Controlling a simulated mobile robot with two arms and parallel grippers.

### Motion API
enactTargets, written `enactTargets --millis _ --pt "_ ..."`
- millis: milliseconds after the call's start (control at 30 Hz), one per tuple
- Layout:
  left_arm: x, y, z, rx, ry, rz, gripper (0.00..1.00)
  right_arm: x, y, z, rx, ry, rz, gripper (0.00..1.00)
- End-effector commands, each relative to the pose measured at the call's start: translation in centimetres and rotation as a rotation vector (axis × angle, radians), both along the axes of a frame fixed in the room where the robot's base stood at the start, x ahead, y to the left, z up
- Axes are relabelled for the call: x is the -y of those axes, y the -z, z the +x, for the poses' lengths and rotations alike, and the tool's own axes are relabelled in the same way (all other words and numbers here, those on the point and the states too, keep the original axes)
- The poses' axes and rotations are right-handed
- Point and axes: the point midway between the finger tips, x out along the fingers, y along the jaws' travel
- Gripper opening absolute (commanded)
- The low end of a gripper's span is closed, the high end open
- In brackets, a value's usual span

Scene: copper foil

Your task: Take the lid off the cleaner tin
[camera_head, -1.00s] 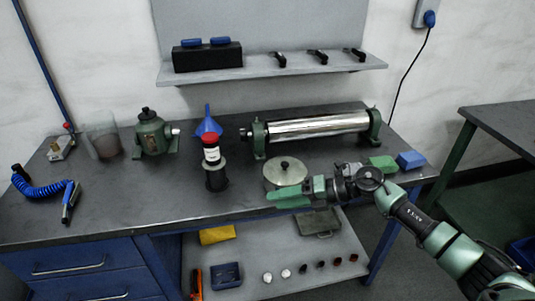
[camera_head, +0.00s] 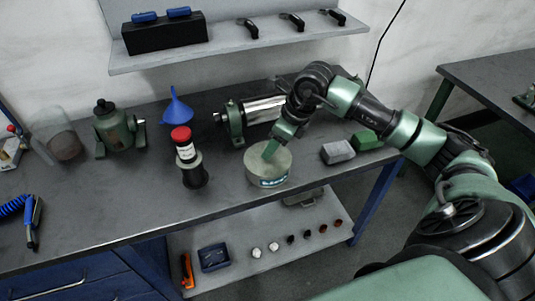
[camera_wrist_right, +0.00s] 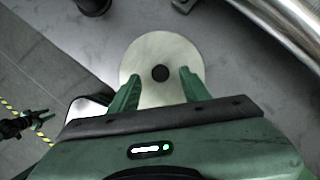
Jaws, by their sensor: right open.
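The cleaner tin (camera_head: 268,181), a squat round metal tin with a label on its side, stands on the workbench. Its pale round lid (camera_wrist_right: 158,45) is on, with a dark round knob (camera_wrist_right: 160,73) at its centre in the right wrist view. My right gripper (camera_head: 271,150) is over the tin, pointing down. In the wrist view its green fingers are open, one on each side of the knob and apart from it. Whether the fingertips touch the lid I cannot tell. In the head view the gripper hides the knob.
A red-capped bottle (camera_head: 184,150) stands left of the tin, with a blue funnel (camera_head: 176,108) behind it. A shiny roller (camera_head: 262,108) lies behind the tin. Grey (camera_head: 338,151) and green (camera_head: 367,140) blocks sit to the right. The bench front edge is close to the tin.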

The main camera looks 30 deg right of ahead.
Motion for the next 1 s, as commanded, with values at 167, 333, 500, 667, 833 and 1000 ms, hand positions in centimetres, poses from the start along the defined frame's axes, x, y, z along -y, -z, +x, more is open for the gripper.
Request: enactTargets --millis 167,333,500,667,833,1000 --pt "0.1 -0.8 1.0 0.015 0.0 -0.001 0.36 -0.5 1.8 0.6 -0.001 0.0 0.002 0.47" --pt "0.2 -0.9 2.2 0.032 0.0 -0.004 0.36 -0.5 2.1 0.8 0.001 0.0 0.001 0.47" --pt "0.2 -0.9 2.0 0.03 0.0 -0.003 0.36 -0.5 2.1 0.8 0.001 0.0 0.001 0.25" --pt "0.1 -0.8 1.8 0.026 0.0 -0.003 0.36 -0.5 2.0 0.8 0.001 0.001 0.001 0.0" --pt "0.1 -0.8 1.5 0.022 0.0 -0.003 0.36 -0.5 2.0 0.8 0.002 0.001 0.001 0.0" --pt "0.1 -0.7 1.3 0.019 0.0 -0.002 0.36 -0.5 1.6 0.8 0.002 0.001 0.002 0.0"
